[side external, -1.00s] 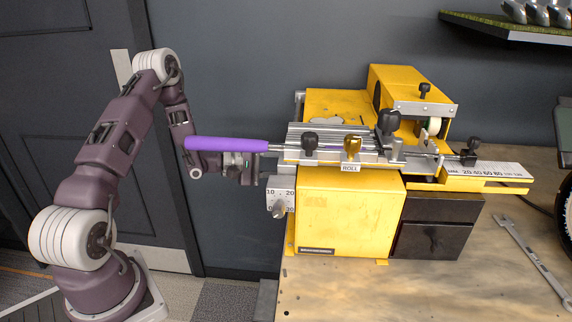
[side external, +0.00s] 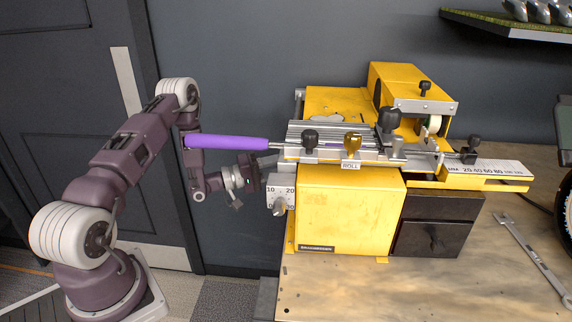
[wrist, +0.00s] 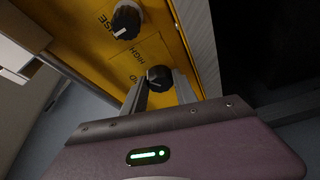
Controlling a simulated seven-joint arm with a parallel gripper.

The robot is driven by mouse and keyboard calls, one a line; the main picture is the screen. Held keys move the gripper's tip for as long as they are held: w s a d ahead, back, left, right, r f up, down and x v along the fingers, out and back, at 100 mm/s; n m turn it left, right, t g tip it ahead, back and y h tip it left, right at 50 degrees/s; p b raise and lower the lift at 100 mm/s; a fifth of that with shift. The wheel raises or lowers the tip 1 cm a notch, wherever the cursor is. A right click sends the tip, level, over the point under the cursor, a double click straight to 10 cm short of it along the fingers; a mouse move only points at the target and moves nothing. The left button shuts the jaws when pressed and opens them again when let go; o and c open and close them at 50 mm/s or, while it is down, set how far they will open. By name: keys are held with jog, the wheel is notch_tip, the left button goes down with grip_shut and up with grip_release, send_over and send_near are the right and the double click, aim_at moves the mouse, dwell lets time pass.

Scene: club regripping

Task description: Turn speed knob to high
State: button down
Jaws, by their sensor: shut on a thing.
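The speed knob (wrist: 159,78) is a black round knob on the machine's yellow panel, with "HIGH" printed at its upper left and a partly hidden label ending in "D". My gripper (wrist: 160,86) has a finger on each side of it and is shut on it. A pale mark shows near the knob's left side, but its exact setting is hard to read. In the side external view my gripper (side external: 262,172) is at the machine's left end, below the purple grip, and the speed knob is hidden there.
A second black knob (wrist: 126,20) with a white mark sits close by, its label ending in "USE". A purple grip on a shaft (side external: 228,142) sticks out leftward above my gripper. A numbered dial plate (side external: 280,195) is at the yellow machine's (side external: 350,215) front left corner.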

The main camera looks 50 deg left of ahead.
jog(key=shift+m, duration=0.4)
jog(key=c, duration=1)
grip_release()
jog(key=shift+o, duration=0.2)
